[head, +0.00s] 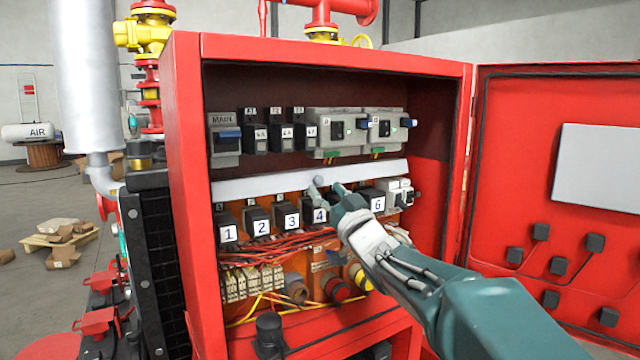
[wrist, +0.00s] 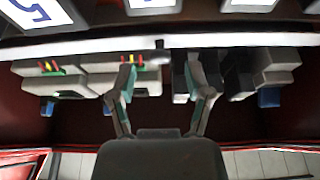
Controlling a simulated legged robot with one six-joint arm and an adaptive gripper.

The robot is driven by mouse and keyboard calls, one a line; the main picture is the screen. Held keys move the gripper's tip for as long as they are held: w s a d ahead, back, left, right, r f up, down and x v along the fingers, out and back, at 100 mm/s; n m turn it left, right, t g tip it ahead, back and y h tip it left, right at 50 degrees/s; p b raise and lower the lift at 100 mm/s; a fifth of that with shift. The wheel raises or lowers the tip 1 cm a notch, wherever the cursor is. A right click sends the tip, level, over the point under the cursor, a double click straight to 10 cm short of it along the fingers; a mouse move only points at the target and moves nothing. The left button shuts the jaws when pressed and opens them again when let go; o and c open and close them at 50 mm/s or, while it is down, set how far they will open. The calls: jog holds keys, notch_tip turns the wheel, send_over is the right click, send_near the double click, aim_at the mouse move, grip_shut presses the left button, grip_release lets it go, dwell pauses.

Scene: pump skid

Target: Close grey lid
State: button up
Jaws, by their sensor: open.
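A long pale grey strip (head: 260,184) runs across the inside of the red cabinet, between the upper and lower rows of devices. I cannot tell whether a fingertip touches the strip.
Upper devices (head: 360,125) sit above the strip, and numbered blocks (head: 262,222) sit below it, close to my fingers. Loose red wires (head: 265,248) hang lower. The cabinet's left wall (head: 190,200) and its open red door (head: 510,170) flank my arm.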

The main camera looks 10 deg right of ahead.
aim_at(319, 185)
jog(key=shift+x, duration=1.55)
grip_shut()
jog(key=shift+f, duration=0.1)
jog(key=shift+w+f+t, duration=0.1)
jog(key=shift+f+t, duration=0.15)
jog(key=shift+t, duration=0.35)
jog(key=shift+w+a+f+t+y, duration=0.1)
jog(key=shift+t+y, duration=0.15)
jog(key=shift+t, duration=0.35)
jog(key=shift+w+f+t+y, duration=0.15)
jog(key=shift+t+y, duration=0.1)
jog(key=shift+t, duration=0.35)
grip_release()
